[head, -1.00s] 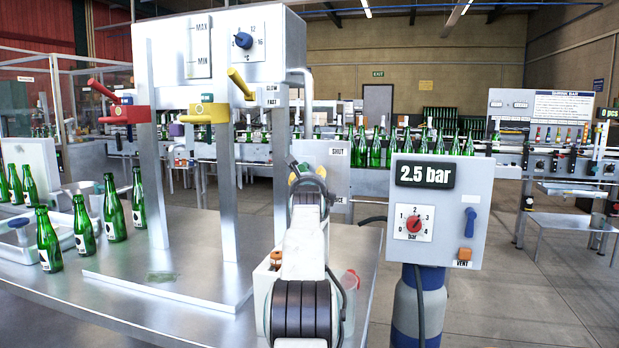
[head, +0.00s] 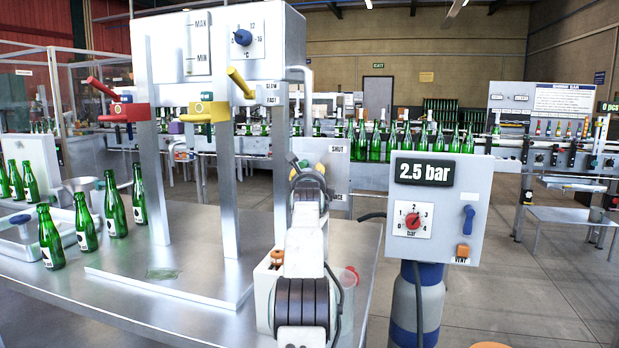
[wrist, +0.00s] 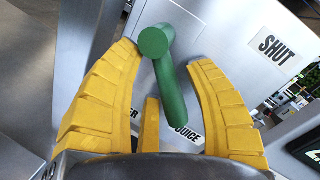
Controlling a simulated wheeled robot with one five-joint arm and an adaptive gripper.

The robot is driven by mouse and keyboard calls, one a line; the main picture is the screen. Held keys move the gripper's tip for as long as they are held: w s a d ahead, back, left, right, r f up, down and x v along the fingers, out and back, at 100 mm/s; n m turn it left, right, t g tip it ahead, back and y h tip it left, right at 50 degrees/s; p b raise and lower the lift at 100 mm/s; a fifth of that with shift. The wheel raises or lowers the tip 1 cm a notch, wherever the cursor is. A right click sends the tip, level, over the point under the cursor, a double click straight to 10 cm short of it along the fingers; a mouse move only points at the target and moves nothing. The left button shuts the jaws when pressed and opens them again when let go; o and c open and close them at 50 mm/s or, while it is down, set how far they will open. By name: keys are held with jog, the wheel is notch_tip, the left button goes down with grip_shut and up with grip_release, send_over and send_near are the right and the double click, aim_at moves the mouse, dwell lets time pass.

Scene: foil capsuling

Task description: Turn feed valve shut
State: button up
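The feed valve is a green lever with a round hub (wrist: 168,85) on a grey panel. In the wrist view its handle points down and slightly right, toward the "JUICE" label (wrist: 187,134); the "SHUT" label (wrist: 275,47) is at the upper right. My gripper (wrist: 168,58) has its yellow fingers spread on either side of the lever. The left fingertip appears close to the hub; I cannot tell if it touches. A gap shows between the lever and the right finger. In the head view the panel (head: 337,172) is partly behind my arm, which mostly hides the lever and gripper.
A pressure box (head: 475,200) reading 2.5 bar stands right of my arm. A steel filler stand (head: 228,215) with red and yellow levers is on the left. Green bottles (head: 85,222) stand on the steel table (head: 205,325).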

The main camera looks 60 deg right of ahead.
grip_shut()
